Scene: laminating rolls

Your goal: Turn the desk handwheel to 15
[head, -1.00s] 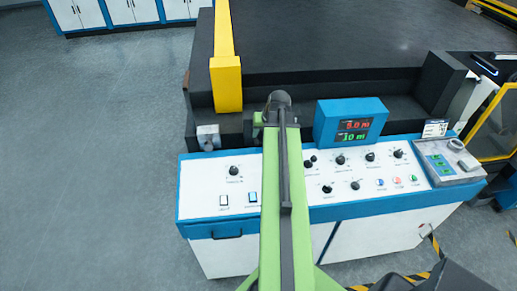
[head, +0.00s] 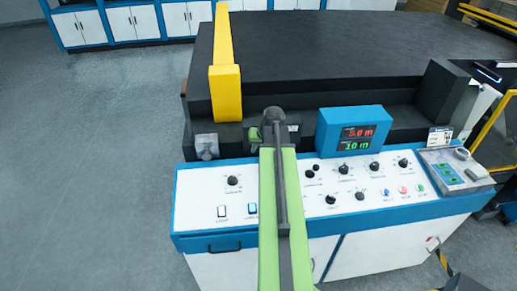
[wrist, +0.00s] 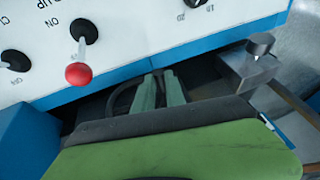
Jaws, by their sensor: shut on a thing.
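My gripper (wrist: 160,92) shows in the wrist view, its two pale green fingers close together and reaching into a dark gap below the white panel. A dark curved rim (wrist: 120,100) beside the fingers looks like part of the handwheel; the rest of it is hidden by shadow and my gripper. The fingers are shut on it, though the contact itself is not clear. In the head view my arm covers the gripper and the wheel. The blue display box (head: 349,131) shows a red figure, hard to read, above a green 10 m.
The white control desk (head: 300,205) carries several knobs and buttons. A red-ball lever (wrist: 79,74) stands close to my gripper in the wrist view. A grey block with a dark knob (wrist: 257,47) is to the right. Open floor (head: 90,180) lies left of the desk.

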